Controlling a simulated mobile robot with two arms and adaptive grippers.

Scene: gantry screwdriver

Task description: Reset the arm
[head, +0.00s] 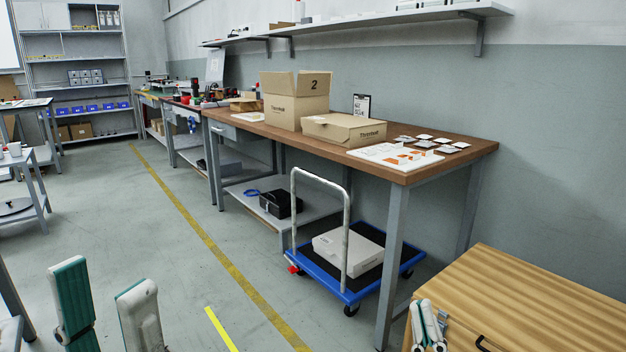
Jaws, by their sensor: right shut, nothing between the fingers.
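My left gripper (103,276) is at the bottom left of the head view. Its two fingers, teal and pale grey, point up and stand wide apart with only floor seen between them. My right gripper (426,306) is at the bottom right, in front of the left end of a light wooden top. Its pale fingers with teal edges are close together, shut and empty. The lower parts of both grippers and the arms behind them are cut off by the picture's bottom edge.
The striped wooden top (550,290), with a black handle, is right beside my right gripper. A long workbench (430,170) with cardboard boxes (295,108) runs along the wall. A blue trolley (347,294) stands below it. The floor (140,220) at left centre is clear.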

